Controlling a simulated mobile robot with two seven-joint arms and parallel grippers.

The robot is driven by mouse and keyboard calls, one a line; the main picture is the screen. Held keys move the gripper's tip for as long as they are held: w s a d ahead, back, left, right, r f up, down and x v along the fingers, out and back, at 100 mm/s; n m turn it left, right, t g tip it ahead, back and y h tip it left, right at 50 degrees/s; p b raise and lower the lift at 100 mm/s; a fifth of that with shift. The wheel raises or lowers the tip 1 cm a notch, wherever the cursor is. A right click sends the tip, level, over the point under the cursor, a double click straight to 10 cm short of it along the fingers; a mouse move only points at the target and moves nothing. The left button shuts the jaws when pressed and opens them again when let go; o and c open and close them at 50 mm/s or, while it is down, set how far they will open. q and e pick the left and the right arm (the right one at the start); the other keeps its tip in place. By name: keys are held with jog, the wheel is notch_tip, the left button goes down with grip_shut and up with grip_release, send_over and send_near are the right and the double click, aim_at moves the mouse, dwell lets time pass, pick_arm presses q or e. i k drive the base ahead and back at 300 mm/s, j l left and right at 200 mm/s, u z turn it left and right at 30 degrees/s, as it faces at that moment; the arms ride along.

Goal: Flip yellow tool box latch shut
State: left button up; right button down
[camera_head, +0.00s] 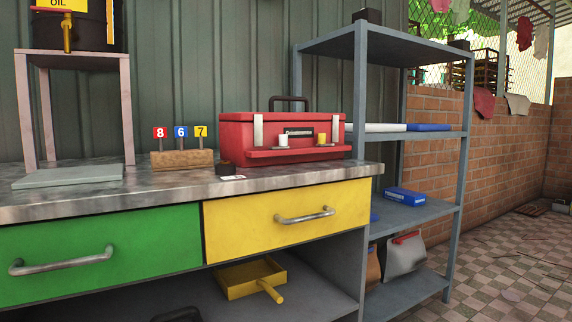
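A red tool box (238,138) with a dark top handle (289,100) stands on the right part of the metal workbench top. Its lid appears closed. Two pale vertical strips show on its front, a left strip (258,131) and a right strip (335,129). Between them a white knob (283,141) and a yellow knob (321,138) stand above a red front ledge (300,152). Neither of my grippers is in view.
The workbench (180,185) has a green drawer (150,240) and a yellow drawer (240,225), both closed. A wooden block (180,160) with number tags stands left of the tool box. A small black object (227,169) lies before it. Grey shelving (360,100) stands at right.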

aim_at(321, 142)
jog(key=i+l, duration=0.2)
jog(key=i, duration=0.15)
jog(key=i+l, duration=0.15)
jog(key=i, duration=0.25)
jog(key=i+l, duration=0.2)
jog(key=i, duration=0.15)
